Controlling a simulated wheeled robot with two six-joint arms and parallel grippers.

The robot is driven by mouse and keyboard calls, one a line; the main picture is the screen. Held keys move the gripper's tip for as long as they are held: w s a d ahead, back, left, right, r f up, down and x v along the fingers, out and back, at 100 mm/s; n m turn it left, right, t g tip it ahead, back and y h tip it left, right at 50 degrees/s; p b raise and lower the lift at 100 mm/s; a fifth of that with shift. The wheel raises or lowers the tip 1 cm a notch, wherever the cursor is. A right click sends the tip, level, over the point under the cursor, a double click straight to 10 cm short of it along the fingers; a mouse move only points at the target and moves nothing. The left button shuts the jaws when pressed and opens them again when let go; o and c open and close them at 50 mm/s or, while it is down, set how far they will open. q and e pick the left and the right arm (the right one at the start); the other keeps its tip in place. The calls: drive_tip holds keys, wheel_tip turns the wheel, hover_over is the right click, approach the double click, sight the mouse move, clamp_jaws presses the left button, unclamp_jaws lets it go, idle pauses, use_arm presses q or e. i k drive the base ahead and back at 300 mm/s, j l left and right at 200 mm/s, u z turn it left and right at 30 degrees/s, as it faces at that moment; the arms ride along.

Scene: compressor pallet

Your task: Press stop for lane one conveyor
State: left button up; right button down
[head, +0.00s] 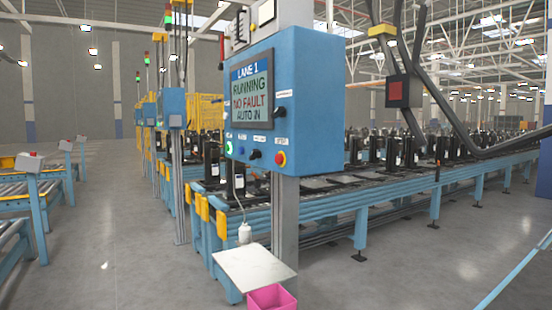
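A blue control panel (305,85) on a grey post stands in the centre of the head view. Its screen (252,88) reads "LANE 1, RUNNING, NO FAULT, AUTO IN". Along its lower edge are a lit green button (229,148), a dark knob (254,155) and a red button (281,158) on a yellow surround. A black switch (279,112) sits higher at right. The small labels are too small to read surely. The lane conveyor (330,206) with black compressors runs behind the panel to the right. Neither of my grippers shows.
A white shelf (250,268) and a pink bin (271,298) sit low at the post's foot. Dark bent tubes (430,92) and a box with a red face (398,93) hang at upper right. Roller conveyors (40,200) stand at left. The floor between is clear.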

sight(278, 159)
drive_tip(key=i+j+z, duration=0.1)
drive_tip(key=i+j, duration=0.15)
drive_tip(key=j, duration=0.15)
drive_tip(key=i+j+z, duration=0.15)
drive_tip(key=j, duration=0.3)
drive_tip(key=i+j+z, duration=0.1)
drive_tip(key=i+j, duration=0.15)
drive_tip(key=j, duration=0.2)
drive_tip(key=i+j+z, duration=0.1)
drive_tip(key=j, duration=0.4)
drive_tip(key=i+j+z, duration=0.1)
drive_tip(key=i+j, duration=0.15)
drive_tip(key=j, duration=0.25)
drive_tip(key=i+j+z, duration=0.15)
drive_tip(key=j, duration=0.35)
drive_tip(key=i+j+z, duration=0.1)
drive_tip(key=j, duration=0.4)
drive_tip(key=i+j+z, duration=0.1)
drive_tip(key=j, duration=0.45)
